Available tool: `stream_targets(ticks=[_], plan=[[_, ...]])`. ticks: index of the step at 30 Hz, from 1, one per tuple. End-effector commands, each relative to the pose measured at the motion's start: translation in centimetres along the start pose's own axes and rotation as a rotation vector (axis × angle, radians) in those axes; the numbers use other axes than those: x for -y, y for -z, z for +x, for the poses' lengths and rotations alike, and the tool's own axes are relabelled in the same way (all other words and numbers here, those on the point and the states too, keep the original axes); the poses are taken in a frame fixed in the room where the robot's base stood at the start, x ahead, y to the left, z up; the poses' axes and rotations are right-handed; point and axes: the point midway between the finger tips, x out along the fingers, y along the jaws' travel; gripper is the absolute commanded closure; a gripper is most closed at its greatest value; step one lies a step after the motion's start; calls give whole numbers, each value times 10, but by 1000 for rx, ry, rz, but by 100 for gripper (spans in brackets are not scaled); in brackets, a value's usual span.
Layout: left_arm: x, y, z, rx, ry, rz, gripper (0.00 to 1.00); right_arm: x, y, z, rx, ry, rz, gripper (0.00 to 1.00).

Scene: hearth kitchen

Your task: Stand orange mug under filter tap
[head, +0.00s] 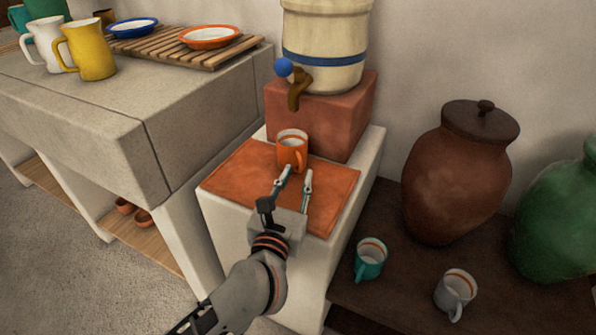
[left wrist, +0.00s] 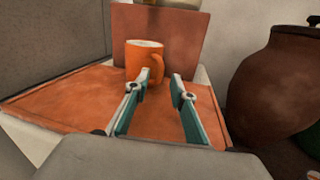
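The orange mug (head: 291,152) stands upright on the terracotta-coloured slab (head: 333,193), close to the front of the red block. The filter tap (head: 297,90), brown with a blue knob, juts from the cream crock above and just behind the mug. My left gripper (head: 293,176) is open, its fingers apart and just in front of the mug. In the left wrist view the mug (left wrist: 144,62) stands beyond the fingertips, left of centre, its handle toward the right near the left finger. Nothing is between the fingers. My right gripper is not in view.
The cream crock (head: 325,45) with a blue band stands on the red block (head: 345,125). A brown lidded jar (head: 455,185), a teal mug (head: 370,259) and a grey mug (head: 455,293) stand on the dark shelf at right. A yellow pitcher (head: 92,50) is on the left counter.

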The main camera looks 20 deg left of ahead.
Motion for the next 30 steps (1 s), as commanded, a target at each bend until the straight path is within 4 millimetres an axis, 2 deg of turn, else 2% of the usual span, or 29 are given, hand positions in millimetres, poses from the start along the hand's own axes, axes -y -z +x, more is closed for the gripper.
stream_targets(ticks=[3,9,17,20,23,26,30], plan=[[0,-3,-26,2,1,-2,76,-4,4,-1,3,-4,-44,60],[0,-2,-64,0,1,-2,76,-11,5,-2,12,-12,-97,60],[0,-1,-92,2,0,2,76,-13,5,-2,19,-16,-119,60],[-2,-4,-101,25,0,59,76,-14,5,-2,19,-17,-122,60],[-4,-14,-122,94,4,239,76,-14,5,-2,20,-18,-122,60],[0,-30,-155,201,18,553,76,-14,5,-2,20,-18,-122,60],[23,-39,-212,351,73,1096,76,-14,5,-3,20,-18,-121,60]])
